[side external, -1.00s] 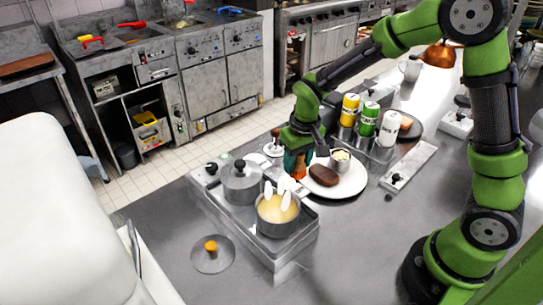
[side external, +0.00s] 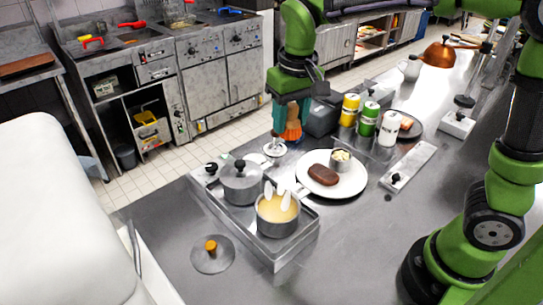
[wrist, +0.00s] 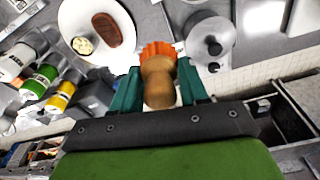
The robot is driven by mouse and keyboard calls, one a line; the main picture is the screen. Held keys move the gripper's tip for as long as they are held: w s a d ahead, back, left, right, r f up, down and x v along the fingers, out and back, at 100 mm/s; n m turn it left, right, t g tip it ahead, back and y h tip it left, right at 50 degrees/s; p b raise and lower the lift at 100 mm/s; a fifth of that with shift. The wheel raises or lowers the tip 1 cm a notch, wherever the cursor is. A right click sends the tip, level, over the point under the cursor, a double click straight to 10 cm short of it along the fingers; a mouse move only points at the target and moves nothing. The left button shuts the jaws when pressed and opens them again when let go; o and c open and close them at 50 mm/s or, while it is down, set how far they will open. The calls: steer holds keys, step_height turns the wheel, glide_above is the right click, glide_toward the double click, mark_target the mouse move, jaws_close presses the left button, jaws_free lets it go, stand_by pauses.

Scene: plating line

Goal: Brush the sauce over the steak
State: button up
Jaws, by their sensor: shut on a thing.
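My gripper (side external: 290,108) is shut on a brush with orange bristles (side external: 291,132). In the wrist view, the brush's wooden handle (wrist: 158,85) sits between the green fingers, with its orange bristles (wrist: 157,51) beyond them. The brush is raised above the counter, behind and left of the white plate (side external: 350,189), touching nothing that I can see. I cannot tell whether sauce coats the steak. An open pot (side external: 277,224) holds pale yellow sauce (side external: 278,207).
A lidded pot (side external: 241,186) stands beside the open pot on the burner unit. A loose lid (side external: 212,254) lies at front left. Yellow, green and white bottles (side external: 367,120) stand behind the plate. The counter in front of the plate is clear.

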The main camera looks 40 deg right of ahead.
steer(key=s+a, duration=0.6)
steer(key=a, duration=0.3)
steer(key=shift+w+d+f, duration=0.15)
steer(key=shift+f, duration=2.65)
steer(key=shift+w+d+f, duration=0.1)
steer(key=shift+d+f, duration=0.05)
steer(key=shift+f, duration=2.6)
steer(key=shift+f, duration=0.6)
steer(key=shift+r, duration=0.1)
step_height(320, 180, up, 7)
